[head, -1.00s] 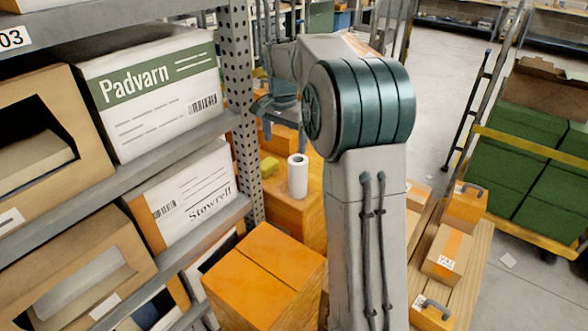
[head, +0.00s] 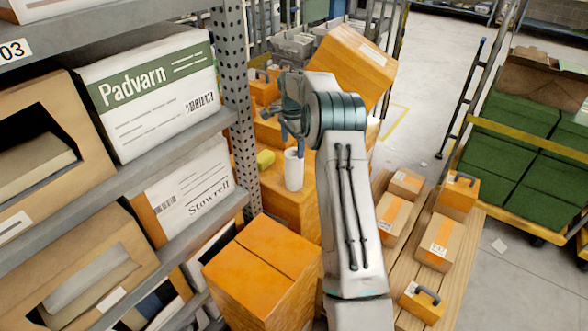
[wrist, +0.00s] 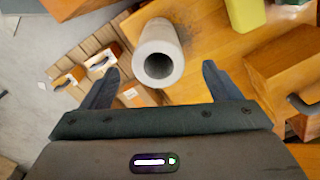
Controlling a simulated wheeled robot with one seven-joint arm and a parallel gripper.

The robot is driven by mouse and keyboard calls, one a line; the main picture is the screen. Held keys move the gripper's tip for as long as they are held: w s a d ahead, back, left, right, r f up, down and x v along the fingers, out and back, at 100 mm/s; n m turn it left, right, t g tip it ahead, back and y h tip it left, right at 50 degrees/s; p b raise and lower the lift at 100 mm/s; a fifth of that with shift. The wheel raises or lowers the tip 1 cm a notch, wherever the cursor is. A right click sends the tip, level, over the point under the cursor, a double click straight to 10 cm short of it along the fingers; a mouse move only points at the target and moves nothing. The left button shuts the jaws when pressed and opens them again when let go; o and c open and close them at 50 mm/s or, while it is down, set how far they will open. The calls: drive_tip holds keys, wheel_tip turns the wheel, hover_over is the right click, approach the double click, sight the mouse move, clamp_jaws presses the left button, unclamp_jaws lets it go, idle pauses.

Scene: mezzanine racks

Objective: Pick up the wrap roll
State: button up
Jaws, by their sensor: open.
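The wrap roll (head: 293,171) is a white upright cylinder standing on an orange-brown box top (head: 282,204), just right of the rack post in the head view. In the wrist view the wrap roll (wrist: 159,52) shows its round end with a dark core hole, just beyond my fingertips. My gripper (head: 290,125) is above the wrap roll in the head view. In the wrist view my gripper (wrist: 158,75) is open, with one finger on each side of the roll's lower end in the picture.
A yellow-green block (head: 265,159) lies left of the roll. The metal rack post (head: 236,90) stands close on the left. A large orange box (head: 264,270) is in front. A wooden pallet (head: 455,262) with several boxes is at the right, beside open floor.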

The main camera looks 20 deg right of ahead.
sight(294, 159)
drive_tip(key=shift+s+d+f+p, duration=0.1)
drive_tip(key=shift+f+p, duration=0.45)
drive_tip(key=shift+f, duration=1.2)
drive_tip(key=shift+d+f+p, duration=0.1)
drive_tip(key=shift+f+p, duration=0.45)
drive_tip(key=shift+f, duration=1.15)
drive_tip(key=c, duration=1.3)
